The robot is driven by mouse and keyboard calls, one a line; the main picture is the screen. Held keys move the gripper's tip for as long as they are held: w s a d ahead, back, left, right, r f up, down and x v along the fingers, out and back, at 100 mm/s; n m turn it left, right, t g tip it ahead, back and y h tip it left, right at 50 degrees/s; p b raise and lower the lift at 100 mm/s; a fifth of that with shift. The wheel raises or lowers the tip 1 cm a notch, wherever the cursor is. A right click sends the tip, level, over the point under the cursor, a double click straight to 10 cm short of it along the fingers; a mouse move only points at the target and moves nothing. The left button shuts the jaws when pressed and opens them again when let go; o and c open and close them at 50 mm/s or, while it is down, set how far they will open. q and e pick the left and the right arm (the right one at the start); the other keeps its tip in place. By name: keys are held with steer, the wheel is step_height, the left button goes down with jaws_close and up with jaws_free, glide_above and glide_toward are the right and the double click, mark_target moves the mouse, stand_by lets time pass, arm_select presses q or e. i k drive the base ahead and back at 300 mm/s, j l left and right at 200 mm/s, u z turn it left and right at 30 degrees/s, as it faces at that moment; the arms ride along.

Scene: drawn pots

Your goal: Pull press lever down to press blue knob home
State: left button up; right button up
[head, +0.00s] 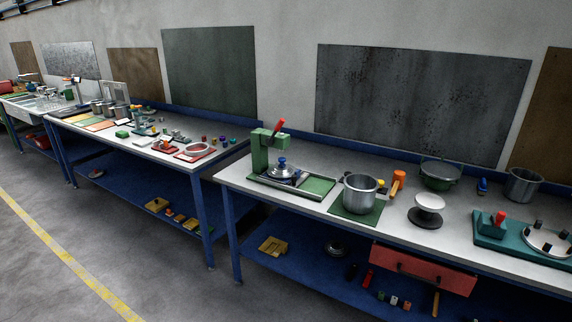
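A green press (260,152) stands at the left end of the right-hand workbench. Its red-tipped press lever (279,127) points up and to the right. A metal pot lid (283,173) lies on the press's base, under or just in front of the press head. A blue knob (282,161) sits at the top of the lid. At this size I cannot tell how far the knob is seated. Neither of my grippers shows in the head view.
A metal pot (360,193) stands on a green mat (346,214) right of the press. An orange mallet (397,182), a white-topped round stand (428,206) and a dark green bowl (440,177) are farther right. A gap separates this bench from the left bench (175,155). The floor (70,225) in front is clear.

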mark_target(269, 141)
steer(key=i+j+z, duration=0.2)
steer(key=i, duration=0.3)
steer(key=i+j+z, duration=0.15)
steer(key=i, duration=0.3)
steer(key=i+j+z, duration=0.2)
steer(key=i+j, duration=0.25)
